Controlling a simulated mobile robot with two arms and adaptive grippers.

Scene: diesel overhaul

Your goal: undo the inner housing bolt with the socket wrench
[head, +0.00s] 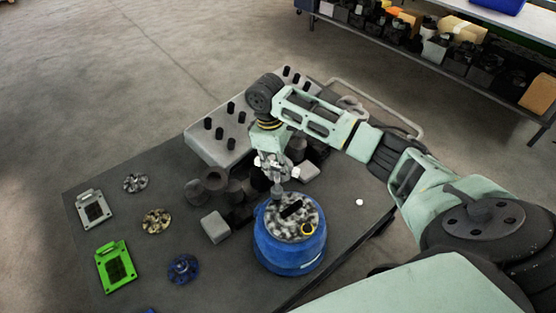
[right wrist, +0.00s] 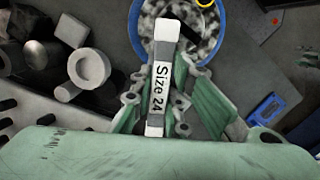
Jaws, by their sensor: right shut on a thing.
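My right gripper (head: 275,178) is shut on the socket wrench, a pale bar marked "Size 24" in the right wrist view (right wrist: 160,82). In that view the gripper (right wrist: 158,88) has a finger on each side of the bar. The gripper is above the back left edge of a round blue housing (head: 290,256). The housing has a mottled grey inside, a black bar and a yellow ring (head: 307,229). Its blue rim also shows in the right wrist view (right wrist: 135,22). I cannot make out the inner housing bolt, nor whether the wrench touches anything. My left gripper is not in view.
The housing stands on a dark table (head: 140,215). A grey block with black pegs (head: 215,140) and dark cylindrical parts crowd behind it. A green plate (head: 116,266), a grey plate (head: 94,208) and a blue wheel (head: 183,268) lie left. Shelving (head: 450,75) stands at the back right.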

